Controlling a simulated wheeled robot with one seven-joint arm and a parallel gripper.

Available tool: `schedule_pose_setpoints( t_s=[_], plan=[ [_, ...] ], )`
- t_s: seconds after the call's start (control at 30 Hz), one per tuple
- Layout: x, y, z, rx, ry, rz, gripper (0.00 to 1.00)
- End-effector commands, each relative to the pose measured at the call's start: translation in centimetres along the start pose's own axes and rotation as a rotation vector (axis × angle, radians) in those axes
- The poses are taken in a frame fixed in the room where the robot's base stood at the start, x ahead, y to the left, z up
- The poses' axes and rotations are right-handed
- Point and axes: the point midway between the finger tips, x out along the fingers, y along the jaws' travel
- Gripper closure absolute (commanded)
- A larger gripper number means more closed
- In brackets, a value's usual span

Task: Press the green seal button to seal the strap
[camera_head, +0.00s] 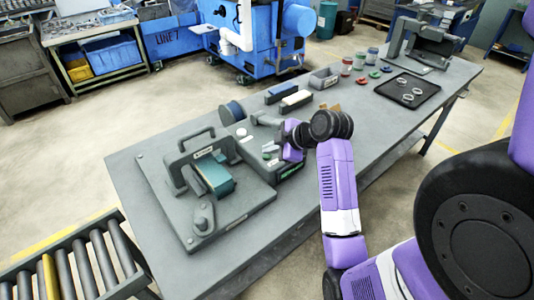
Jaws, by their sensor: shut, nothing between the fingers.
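The box's back right part is hidden by my purple wrist. Left of it, a grey strapping fixture (233,221) with an arched handle holds a teal block (213,173). The strap is not clear in this view.
A black tray (407,90) with rings, several jars and a grey press (423,40) are at the table's far right. A roller conveyor (75,268) is at front left. The bench's front left is clear.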

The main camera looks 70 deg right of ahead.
Motion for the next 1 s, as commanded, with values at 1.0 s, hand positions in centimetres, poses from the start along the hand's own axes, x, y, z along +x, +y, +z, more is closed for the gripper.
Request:
schedule_pose_setpoints(
  t_s=[1.0],
  plan=[
    [-1.3,0.9,-0.9,0.000,-0.001,-0.001,1.00]
  ],
)
